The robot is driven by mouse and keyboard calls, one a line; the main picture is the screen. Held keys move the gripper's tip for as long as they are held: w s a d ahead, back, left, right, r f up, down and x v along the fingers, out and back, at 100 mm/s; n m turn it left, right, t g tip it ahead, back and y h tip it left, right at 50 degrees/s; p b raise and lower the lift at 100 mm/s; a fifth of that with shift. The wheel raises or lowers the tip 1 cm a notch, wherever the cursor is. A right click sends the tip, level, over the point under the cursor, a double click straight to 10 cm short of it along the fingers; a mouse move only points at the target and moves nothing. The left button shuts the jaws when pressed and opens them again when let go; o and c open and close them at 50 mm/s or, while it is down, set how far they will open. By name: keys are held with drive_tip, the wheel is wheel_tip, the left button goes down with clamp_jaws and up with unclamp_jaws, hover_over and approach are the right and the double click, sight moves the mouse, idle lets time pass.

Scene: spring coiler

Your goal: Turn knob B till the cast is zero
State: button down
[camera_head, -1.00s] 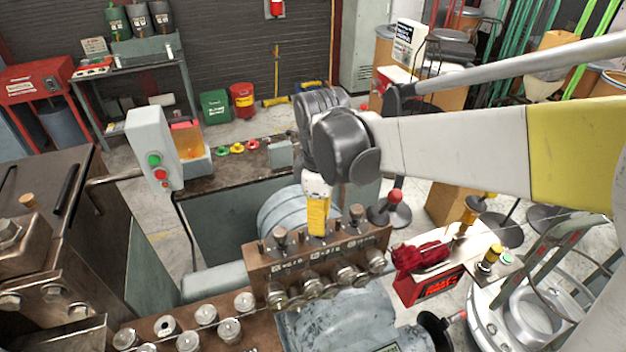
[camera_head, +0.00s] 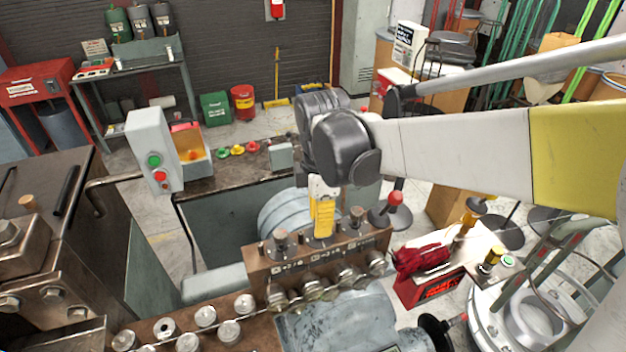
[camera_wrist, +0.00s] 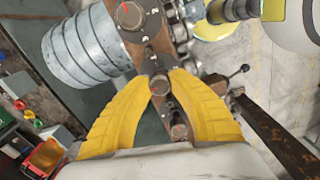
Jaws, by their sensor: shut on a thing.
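A brown block (camera_head: 262,272) carries a row of knobs: a left knob (camera_head: 280,238), a right knob (camera_head: 357,214) and a middle knob (camera_wrist: 160,86) between them. My gripper (camera_head: 322,232) points down with its yellow fingers shut on the middle knob, which I take as knob B; its letter is not readable. In the wrist view the fingertips close around it from both sides and partly hide it. The red display (camera_head: 437,287) on the red box at right is lit, but its figures are too small to read.
Rollers (camera_head: 230,331) line the brown plate in front and left of the block. A grey control box (camera_head: 153,150) with green and red buttons stands at left.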

drive_tip(key=c, duration=1.2)
unclamp_jaws()
drive_tip(key=shift+o, duration=0.2)
wheel_tip(320, 180, up, 12)
